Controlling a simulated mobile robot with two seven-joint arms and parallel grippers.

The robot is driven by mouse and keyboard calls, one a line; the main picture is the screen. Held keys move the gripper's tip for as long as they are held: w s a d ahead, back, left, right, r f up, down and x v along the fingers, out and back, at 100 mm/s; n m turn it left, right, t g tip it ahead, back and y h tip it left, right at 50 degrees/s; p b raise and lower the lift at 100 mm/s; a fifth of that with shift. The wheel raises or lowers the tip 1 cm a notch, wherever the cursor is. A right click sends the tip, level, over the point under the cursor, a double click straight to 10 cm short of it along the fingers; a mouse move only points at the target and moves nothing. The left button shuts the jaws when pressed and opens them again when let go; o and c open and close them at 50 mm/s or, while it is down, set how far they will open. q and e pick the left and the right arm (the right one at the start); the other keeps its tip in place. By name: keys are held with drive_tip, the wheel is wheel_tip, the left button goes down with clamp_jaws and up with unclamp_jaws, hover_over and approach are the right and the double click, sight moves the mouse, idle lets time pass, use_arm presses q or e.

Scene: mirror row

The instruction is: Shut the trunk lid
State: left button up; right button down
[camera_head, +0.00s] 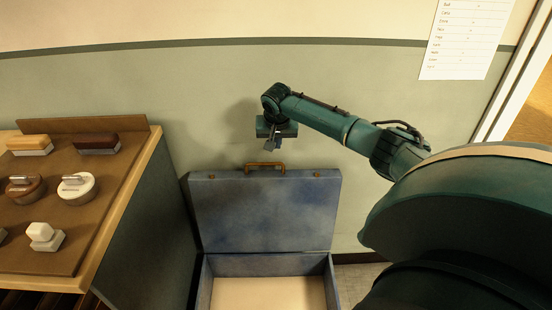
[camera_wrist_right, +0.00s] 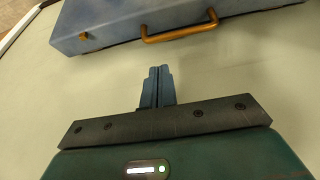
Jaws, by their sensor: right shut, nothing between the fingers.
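A blue-grey trunk stands on the floor against the wall in the head view. Its lid (camera_head: 265,213) is open and upright, with a brown handle (camera_head: 265,167) and two small latches on its top edge. The trunk's box (camera_head: 269,266) is open below it, with a pale inside. My right gripper (camera_head: 275,143) is above the lid's top edge, near the handle, and apart from it. In the right wrist view the gripper (camera_wrist_right: 157,72) is shut and empty, with the lid's edge (camera_wrist_right: 110,35) and handle (camera_wrist_right: 180,35) beyond the fingertips. My left gripper is not seen.
A wooden counter (camera_head: 125,215) on the left holds brushes and round items, close beside the trunk. The wall (camera_head: 225,85) is right behind the lid. A paper list (camera_head: 462,38) and a door frame are at the right.

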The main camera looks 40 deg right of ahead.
drive_tip(key=b, duration=0.2)
hover_over(276, 171)
wheel_tip(276, 171, down, 8)
drive_tip(key=shift+w+d+f, duration=0.1)
